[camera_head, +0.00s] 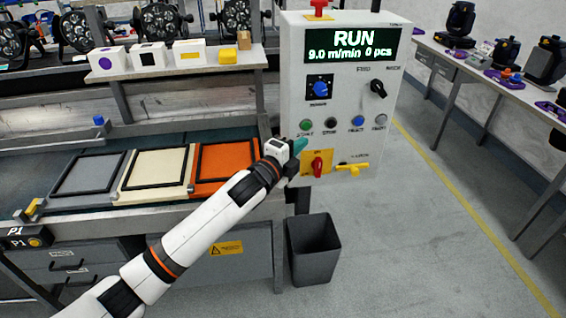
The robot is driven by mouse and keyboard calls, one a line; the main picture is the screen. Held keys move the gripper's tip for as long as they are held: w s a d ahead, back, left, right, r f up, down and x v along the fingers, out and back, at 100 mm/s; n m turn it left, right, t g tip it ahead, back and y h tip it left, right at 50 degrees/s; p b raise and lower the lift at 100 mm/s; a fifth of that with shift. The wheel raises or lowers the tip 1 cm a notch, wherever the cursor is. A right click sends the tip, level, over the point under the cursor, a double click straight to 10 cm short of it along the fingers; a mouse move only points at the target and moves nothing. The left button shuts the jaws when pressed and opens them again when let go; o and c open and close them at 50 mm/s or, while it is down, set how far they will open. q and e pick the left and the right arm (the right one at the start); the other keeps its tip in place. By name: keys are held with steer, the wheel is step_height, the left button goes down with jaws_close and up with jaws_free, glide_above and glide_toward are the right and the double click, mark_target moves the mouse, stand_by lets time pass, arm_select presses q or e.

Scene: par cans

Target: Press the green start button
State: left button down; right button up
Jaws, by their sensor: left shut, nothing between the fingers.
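The green start button (306,125) sits at the left end of a row of buttons on the white control panel (290,60). A black, a blue and a grey button are to its right. My left gripper (299,146) is shut and empty, its teal fingertips just below the green button. I cannot tell whether they touch the panel. The panel's display (352,44) reads RUN, 9.0 m/min, 0 pcs. My right gripper is not in view.
A red emergency knob (319,6) tops the panel. A red switch (317,167) on a yellow plate and a yellow lever (352,168) are below the buttons. Grey, cream and orange trays (226,161) lie left. A dark bin (313,250) stands on the floor.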

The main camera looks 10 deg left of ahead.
arm_select(q)
steer(key=v, duration=0.7)
steer(key=shift+b, duration=0.45)
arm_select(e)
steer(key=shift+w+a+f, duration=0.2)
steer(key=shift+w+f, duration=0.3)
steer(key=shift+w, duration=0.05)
arm_select(q)
steer(key=shift+f, duration=0.1)
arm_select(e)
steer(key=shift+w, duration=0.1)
